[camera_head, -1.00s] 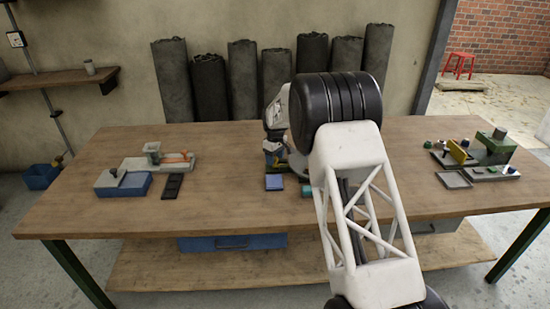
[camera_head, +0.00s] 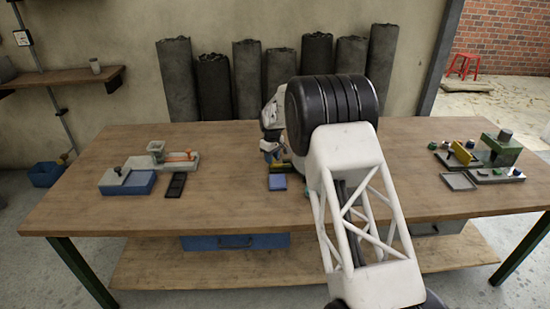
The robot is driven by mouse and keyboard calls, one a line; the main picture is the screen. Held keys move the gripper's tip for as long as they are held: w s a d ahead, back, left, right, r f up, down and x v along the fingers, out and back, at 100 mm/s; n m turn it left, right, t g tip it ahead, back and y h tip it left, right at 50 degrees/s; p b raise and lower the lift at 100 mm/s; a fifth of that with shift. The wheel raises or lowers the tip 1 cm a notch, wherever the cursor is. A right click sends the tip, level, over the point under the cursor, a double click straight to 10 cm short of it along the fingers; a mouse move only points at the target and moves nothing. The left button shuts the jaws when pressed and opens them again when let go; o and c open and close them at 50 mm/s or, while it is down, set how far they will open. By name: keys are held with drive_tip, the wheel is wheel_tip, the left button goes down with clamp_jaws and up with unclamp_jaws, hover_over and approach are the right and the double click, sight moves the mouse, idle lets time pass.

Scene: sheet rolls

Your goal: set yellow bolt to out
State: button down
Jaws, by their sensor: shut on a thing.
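My gripper (camera_head: 269,152) is at the middle of the workbench, low over a small fixture behind a blue square pad (camera_head: 277,182). Its fingers are small and partly covered by my wrist. A small yellow part, which looks like the yellow bolt (camera_head: 268,157), shows at the fingertips, and the gripper is shut on it. Most of the fixture around the bolt is hidden behind my arm, so the bolt's exact position cannot be read.
At left stand a grey and blue fixture (camera_head: 127,184) with an orange handle and a black tray (camera_head: 176,185). At right stands a green fixture (camera_head: 502,148) with a yellow plate (camera_head: 463,152) and a grey tray (camera_head: 458,181). Bare bench (camera_head: 225,205) lies between.

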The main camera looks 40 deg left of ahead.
drive_tip(key=shift+s+a, duration=0.15)
drive_tip(key=c, duration=0.8)
unclamp_jaws()
drive_tip(key=shift+r, duration=0.15)
drive_tip(key=shift+r, duration=3.8)
